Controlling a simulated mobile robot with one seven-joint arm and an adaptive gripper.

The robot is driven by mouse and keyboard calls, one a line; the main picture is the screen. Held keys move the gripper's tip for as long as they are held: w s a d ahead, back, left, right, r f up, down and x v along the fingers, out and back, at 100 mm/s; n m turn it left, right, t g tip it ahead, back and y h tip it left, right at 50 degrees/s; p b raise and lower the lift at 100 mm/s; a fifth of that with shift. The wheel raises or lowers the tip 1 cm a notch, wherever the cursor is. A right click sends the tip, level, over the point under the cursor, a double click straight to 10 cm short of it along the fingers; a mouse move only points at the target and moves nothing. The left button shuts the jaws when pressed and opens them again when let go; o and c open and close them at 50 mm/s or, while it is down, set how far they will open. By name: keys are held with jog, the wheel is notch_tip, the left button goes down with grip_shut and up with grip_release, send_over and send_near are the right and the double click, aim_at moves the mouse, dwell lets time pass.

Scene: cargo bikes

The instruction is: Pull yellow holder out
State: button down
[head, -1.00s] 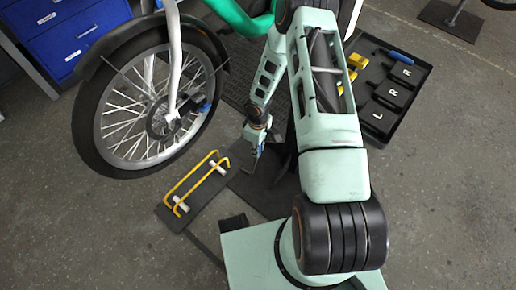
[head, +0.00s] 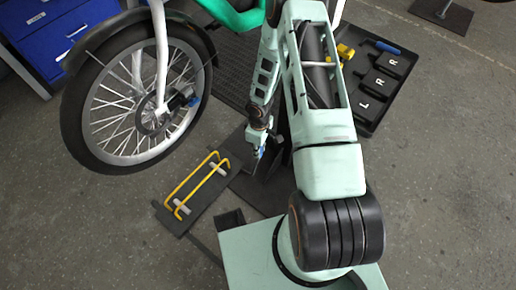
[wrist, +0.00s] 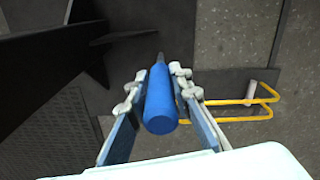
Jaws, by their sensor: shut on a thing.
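The yellow holder (head: 188,178) is a bent yellow bar frame on a dark plate on the floor, left of my gripper (head: 259,152) in the head view. In the wrist view the yellow holder (wrist: 235,119) lies to the right, outside the fingers and partly hidden by them. My gripper (wrist: 158,90) is shut on a blue-handled tool (wrist: 160,105). The tool's thin dark tip points away from the wrist. In the head view the held tool is too small to make out clearly.
A bike's front wheel (head: 100,108) stands behind the plate. A black tray (head: 371,107) with marked slots, a yellow item (head: 345,52) and a blue-handled item (head: 388,48) lies right of my arm. Blue drawers (head: 65,40) stand at the far left. Floor at lower left is clear.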

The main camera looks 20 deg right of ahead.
jog(key=c, duration=1.7)
grip_release()
jog(key=shift+w, duration=0.1)
jog(key=shift+c, duration=0.2)
notch_tip(320, 180, up, 12)
